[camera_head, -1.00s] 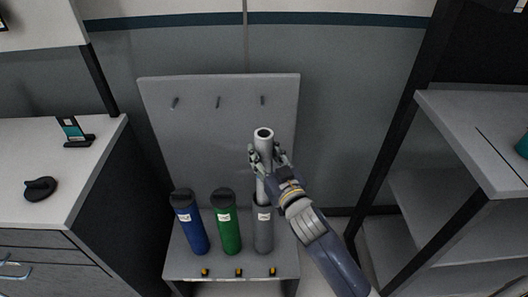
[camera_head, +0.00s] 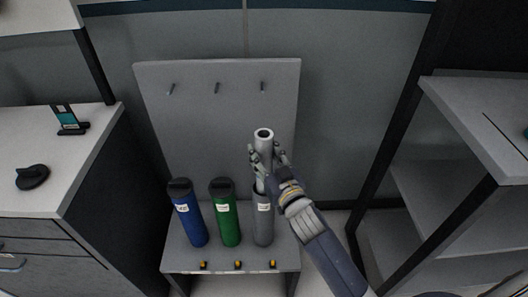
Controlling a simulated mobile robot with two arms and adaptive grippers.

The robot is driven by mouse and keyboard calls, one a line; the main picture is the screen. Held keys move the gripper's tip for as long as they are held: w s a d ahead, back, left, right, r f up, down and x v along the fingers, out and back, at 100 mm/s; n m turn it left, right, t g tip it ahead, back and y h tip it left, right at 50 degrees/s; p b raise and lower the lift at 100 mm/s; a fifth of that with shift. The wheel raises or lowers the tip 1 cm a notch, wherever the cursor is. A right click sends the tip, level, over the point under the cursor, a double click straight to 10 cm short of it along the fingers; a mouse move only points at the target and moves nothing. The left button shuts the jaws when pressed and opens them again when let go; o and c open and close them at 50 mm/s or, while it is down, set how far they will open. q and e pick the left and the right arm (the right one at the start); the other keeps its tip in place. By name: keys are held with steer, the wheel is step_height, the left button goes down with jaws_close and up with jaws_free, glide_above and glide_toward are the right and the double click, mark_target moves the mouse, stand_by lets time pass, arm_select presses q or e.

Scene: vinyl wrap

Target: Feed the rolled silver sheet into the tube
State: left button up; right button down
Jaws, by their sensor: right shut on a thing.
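The rolled silver sheet (camera_head: 264,146) is a pale upright roll with a dark hole in its top end. My right gripper (camera_head: 268,160) is shut on it below that end. The grey tube (camera_head: 263,224) with a white label stands upright on the stand, directly below the roll. The lower part of the roll meets the tube's mouth and seems to be inside it; my gripper partly hides this spot. My left gripper is not in view.
A blue tube (camera_head: 189,219) and a green tube (camera_head: 227,221), both dark-capped, stand left of the grey tube on the grey stand (camera_head: 184,260). Its back panel (camera_head: 190,115) has three pegs. A cabinet (camera_head: 75,185) is at left, a shelf unit (camera_head: 462,100) at right.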

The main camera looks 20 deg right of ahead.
steer(key=shift+f+b, duration=0.45)
steer(key=shift+f, duration=0.4)
steer(key=c, duration=0.9)
jaws_free()
steer(key=shift+c, duration=0.2)
steer(key=shift+s, duration=0.15)
steer(key=s+d, duration=0.1)
steer(key=s, duration=1)
steer(key=shift+s+d, duration=0.2)
steer(key=shift+s, duration=0.15)
